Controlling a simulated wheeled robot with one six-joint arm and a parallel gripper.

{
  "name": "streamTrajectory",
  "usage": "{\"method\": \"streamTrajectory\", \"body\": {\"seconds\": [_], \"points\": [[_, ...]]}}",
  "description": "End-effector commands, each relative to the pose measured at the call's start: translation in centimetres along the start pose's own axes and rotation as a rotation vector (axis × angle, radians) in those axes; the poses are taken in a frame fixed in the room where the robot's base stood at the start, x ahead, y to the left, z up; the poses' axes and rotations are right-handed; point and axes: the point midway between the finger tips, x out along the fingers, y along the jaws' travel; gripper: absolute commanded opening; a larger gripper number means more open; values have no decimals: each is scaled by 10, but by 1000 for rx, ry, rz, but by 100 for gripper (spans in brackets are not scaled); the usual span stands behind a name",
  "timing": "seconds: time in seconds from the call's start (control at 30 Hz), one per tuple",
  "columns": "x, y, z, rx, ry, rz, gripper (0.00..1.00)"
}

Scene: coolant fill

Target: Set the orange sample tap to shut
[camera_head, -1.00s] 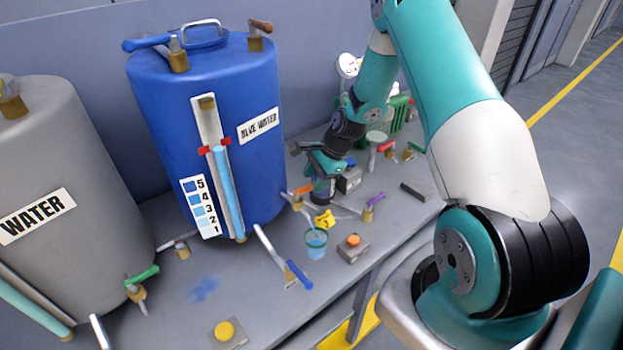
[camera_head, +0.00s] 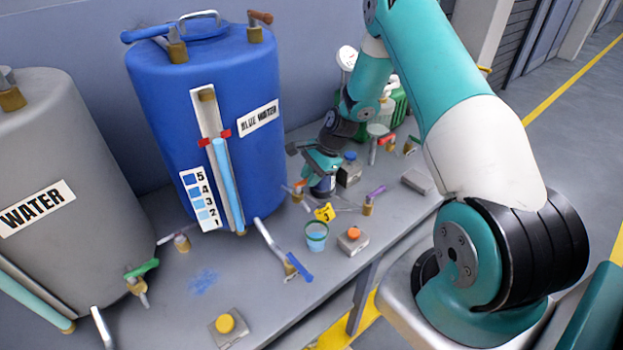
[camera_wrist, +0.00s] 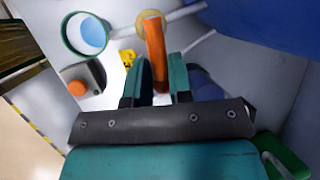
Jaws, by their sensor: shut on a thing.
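The orange tap handle shows in the wrist view (camera_wrist: 156,52), its lower end between my gripper's fingers (camera_wrist: 159,84). The handle runs up the picture to a round brass-coloured fitting (camera_wrist: 152,22) with pale pipes on either side. In the head view, only a small part of the orange handle (camera_head: 299,185) shows beside my gripper (camera_head: 320,187), at the foot of the blue drum. My gripper is shut on the handle. Its fingertips are mostly hidden in the head view.
A cup of blue liquid (camera_head: 316,238), a yellow tag marked 3 (camera_head: 325,212) and an orange-button box (camera_head: 353,240) stand close by. A purple-handled tap (camera_head: 370,199) is to the right. The blue drum (camera_head: 160,110) stands behind left.

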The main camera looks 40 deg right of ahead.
Motion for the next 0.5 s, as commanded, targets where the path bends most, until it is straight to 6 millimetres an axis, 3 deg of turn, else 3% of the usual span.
{"method": "streamTrajectory", "body": {"seconds": [0.37, 0.4, 0.5], "points": [[0, -5, 0, -83, -18, 31, 0], [0, -5, 0, -83, -18, 31, 22], [0, -5, 0, -82, -18, 31, 45]]}}
